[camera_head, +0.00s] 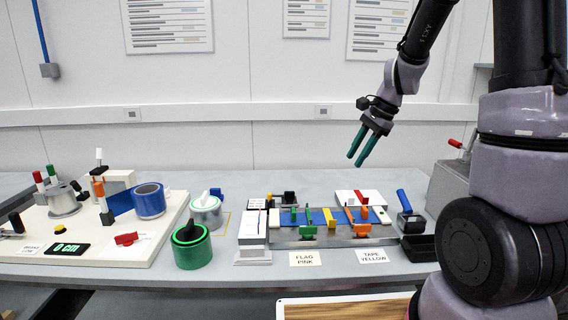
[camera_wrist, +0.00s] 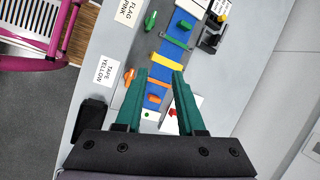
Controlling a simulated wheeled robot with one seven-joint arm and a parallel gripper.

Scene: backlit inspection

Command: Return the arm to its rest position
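My gripper (camera_head: 362,146) hangs in the air above the right half of the grey table (camera_head: 330,182), on my arm that reaches in from the right. Its two green fingers are parted with nothing between them. In the wrist view the same gripper (camera_wrist: 158,78) is open, pointing down over the fixture with the blue strip (camera_wrist: 172,52). The fingers look clear of everything on the table.
Below my gripper stands a fixture (camera_head: 322,236) with coloured clips. The air around my gripper is free.

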